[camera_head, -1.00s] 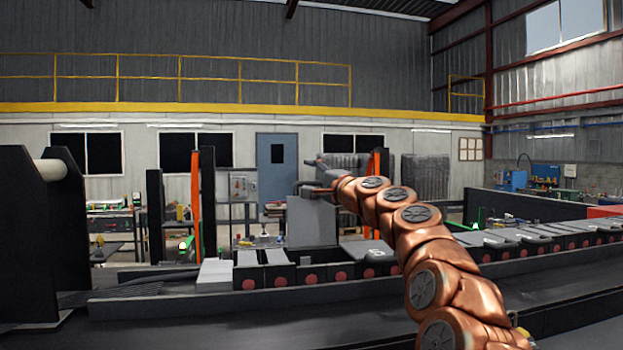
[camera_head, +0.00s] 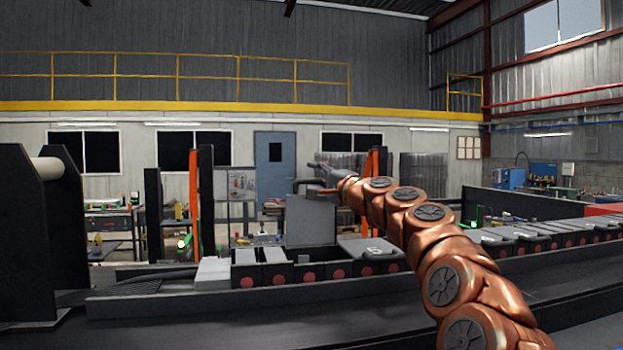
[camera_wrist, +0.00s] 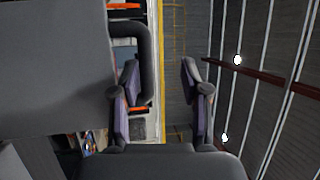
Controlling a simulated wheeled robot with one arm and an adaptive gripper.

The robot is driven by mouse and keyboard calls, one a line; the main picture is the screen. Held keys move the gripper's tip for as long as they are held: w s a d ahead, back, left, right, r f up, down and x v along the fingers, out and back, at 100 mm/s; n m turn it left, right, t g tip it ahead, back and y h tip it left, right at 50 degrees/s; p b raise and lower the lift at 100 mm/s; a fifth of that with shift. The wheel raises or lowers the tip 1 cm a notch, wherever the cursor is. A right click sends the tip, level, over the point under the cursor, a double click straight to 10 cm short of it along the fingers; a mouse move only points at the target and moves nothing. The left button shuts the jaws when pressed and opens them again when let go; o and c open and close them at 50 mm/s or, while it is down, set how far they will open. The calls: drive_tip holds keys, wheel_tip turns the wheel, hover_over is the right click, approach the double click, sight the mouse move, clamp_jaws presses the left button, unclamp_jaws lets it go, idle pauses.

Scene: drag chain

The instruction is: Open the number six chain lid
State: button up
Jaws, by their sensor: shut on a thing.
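A grey lid (camera_head: 310,222) stands upright in the head view, raised above the row of chain links; its number does not show. A dark bar handle (camera_wrist: 146,65) juts from the lid's face in the wrist view, where the lid (camera_wrist: 50,60) fills the left side. My gripper (camera_head: 318,183) is at the lid's upper right. In the wrist view my gripper (camera_wrist: 161,95) is at the handle, its left finger reaching into the handle loop and the right finger apart from it. It is shut on the handle, though the exact contact is unclear.
Flat grey lids (camera_head: 368,248) lie along the chain on both sides; one to the right bears a figure. A grey rail (camera_head: 250,298) runs in front. Black plates (camera_head: 60,225) stand at the left, orange posts behind. Space above the chain is open.

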drive_tip(key=v, duration=1)
drive_tip(key=shift+f, duration=0.2)
idle(0.5)
